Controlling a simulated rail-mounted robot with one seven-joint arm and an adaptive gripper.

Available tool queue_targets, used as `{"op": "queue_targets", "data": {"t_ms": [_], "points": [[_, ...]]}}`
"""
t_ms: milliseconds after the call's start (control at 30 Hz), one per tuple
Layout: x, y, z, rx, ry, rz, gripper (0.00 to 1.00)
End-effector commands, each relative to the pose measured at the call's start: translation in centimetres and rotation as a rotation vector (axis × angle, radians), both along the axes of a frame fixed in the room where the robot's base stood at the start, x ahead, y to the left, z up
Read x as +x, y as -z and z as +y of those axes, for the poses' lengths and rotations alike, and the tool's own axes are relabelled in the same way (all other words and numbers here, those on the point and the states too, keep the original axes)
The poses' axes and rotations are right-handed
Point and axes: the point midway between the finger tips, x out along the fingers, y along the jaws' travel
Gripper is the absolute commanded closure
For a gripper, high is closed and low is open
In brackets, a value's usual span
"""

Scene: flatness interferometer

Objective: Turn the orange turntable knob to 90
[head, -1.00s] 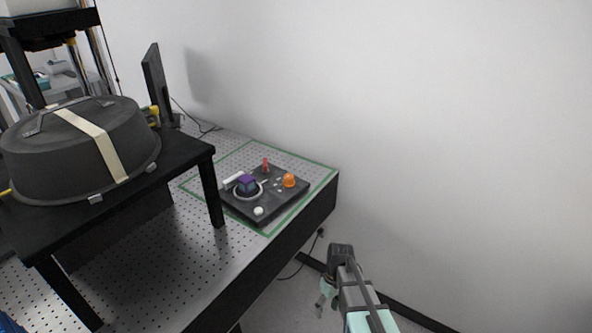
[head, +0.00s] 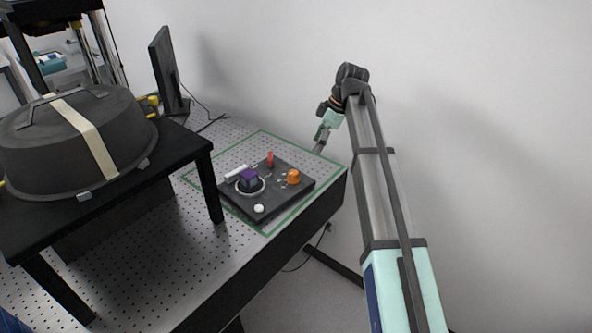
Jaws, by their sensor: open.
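The orange turntable knob (head: 293,177) stands on the right part of a dark control panel (head: 262,212), which lies on the perforated table. Its scale marks are too small to read. My gripper (head: 318,150) is above the table's far right corner, behind and to the right of the knob, and apart from it. It points down and to the left and is small in the head view. It is open, and I see nothing in it.
The panel also bears a purple-topped block (head: 248,176), a red lever (head: 270,160), a white ball knob (head: 259,208) and a white bar (head: 237,171). A green outline (head: 262,132) surrounds it. A black stand (head: 180,150) with a large dark domed cover (head: 72,150) is at left.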

Motion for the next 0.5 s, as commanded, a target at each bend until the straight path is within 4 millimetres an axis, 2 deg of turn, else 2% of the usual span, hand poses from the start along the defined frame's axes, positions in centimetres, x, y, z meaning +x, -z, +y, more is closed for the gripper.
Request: {"op": "queue_targets", "data": {"t_ms": [33,100,200,367,500], "points": [[0.6,-1.7,0.4,0.008,-0.035,-0.016,0.37],[0.7,-3.1,0.7,0.016,-0.075,-0.029,0.37],[0.6,-3.9,1.0,0.021,-0.104,-0.040,0.37],[0.4,-3.0,1.4,0.022,-0.111,-0.039,0.37],[0.3,-1.1,2.2,0.022,-0.109,-0.037,0.37]]}}
